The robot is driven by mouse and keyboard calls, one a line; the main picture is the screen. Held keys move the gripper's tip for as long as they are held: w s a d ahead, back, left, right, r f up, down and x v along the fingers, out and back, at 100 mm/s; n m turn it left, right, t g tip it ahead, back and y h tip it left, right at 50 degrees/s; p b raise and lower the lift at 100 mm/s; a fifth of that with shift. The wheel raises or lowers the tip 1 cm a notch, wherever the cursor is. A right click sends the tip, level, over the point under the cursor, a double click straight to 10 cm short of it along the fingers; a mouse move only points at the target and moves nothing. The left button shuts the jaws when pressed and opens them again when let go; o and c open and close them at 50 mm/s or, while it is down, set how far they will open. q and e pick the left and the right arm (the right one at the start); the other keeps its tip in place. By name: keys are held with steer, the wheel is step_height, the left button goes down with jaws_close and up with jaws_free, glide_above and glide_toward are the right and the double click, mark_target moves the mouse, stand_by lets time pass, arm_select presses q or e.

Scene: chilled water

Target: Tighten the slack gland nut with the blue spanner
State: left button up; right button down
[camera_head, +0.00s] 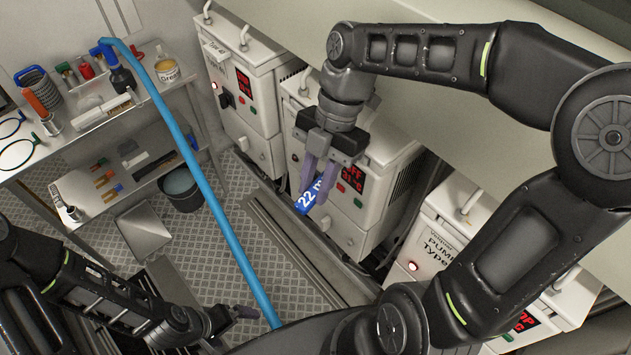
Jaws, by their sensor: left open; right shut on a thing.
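The blue spanner (309,197), marked "22 m" in white as far as it shows, is in my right gripper (316,181). The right gripper points down and is shut on the spanner, in front of a white unit with a red display. Most of the spanner is hidden by the fingers, and its jaw end cannot be made out. My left gripper (245,312) is open and low at the bottom of the view, near the blue hose, with nothing seen in it. I cannot make out the slack gland nut.
White units (240,85) with red displays stand in a row along the right. A blue hose (200,175) crosses the view from the bench to the floor. The metal bench (95,118) at left holds bottles, tools and tubing. A dark bucket (181,190) stands beside it. Some patterned floor is clear.

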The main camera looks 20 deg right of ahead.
steer(key=shift+w+d, duration=0.4)
steer(key=shift+d, duration=0.35)
stand_by(0.9)
steer(key=shift+w, duration=0.1)
steer(key=shift+w+a+m+t, duration=0.3)
steer(key=shift+w+a+m, duration=0.1)
steer(key=shift+w+m, duration=0.3)
steer(key=shift+w, duration=0.1)
steer(key=shift+w+a+m+b, duration=0.25)
steer(key=shift+w+m+b, duration=0.05)
steer(key=shift+w+m, duration=0.45)
steer(key=shift+w+t, duration=0.1)
steer(key=shift+t, duration=0.2)
steer(key=shift+w+a+m+y, duration=0.15)
steer(key=shift+w+m+y, duration=0.15)
steer(key=shift+w+m, duration=0.4)
steer(key=shift+w, duration=0.15)
